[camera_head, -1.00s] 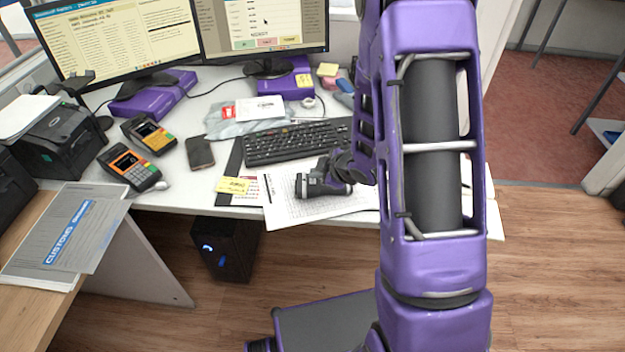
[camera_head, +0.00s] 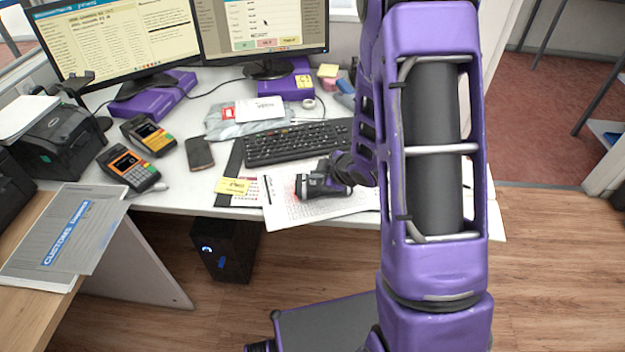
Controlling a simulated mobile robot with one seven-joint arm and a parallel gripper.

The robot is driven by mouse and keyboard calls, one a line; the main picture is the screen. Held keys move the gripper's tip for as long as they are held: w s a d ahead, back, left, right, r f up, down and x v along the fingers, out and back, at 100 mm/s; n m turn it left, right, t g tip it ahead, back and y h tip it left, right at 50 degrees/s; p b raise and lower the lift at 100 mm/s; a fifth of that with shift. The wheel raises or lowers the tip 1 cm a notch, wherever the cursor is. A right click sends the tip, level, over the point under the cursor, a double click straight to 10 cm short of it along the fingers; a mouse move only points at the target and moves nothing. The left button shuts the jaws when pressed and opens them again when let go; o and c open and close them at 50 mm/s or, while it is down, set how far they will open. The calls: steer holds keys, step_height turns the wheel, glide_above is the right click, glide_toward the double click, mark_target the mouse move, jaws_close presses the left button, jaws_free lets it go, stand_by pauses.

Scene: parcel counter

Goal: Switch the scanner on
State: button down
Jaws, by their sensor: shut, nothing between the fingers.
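My gripper (camera_head: 318,187) is a small dark shape low over a printed sheet (camera_head: 325,212) at the desk's front edge. Its fingers are shut and empty, and their tips are too small to make out. A red glow shows on the sheet just left of my gripper, with a pinkish tint over nearby print. A black device on a stand (camera_head: 78,84), which may be a scanner, is at the far left, behind the printer. I cannot tell whether the glow comes from a scanner hidden under my gripper.
A keyboard (camera_head: 296,143) lies behind my gripper. A phone (camera_head: 199,153), two card terminals (camera_head: 128,167) (camera_head: 148,135) and a black printer (camera_head: 58,138) are to the left. Two monitors (camera_head: 122,38) (camera_head: 262,24) stand behind. My arm hides the desk's right side.

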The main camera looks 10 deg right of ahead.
mark_target(316, 185)
steer(key=shift+r+p, duration=0.45)
steer(key=shift+r, duration=0.35)
step_height(316, 185, up, 6)
steer(key=p, duration=0.5)
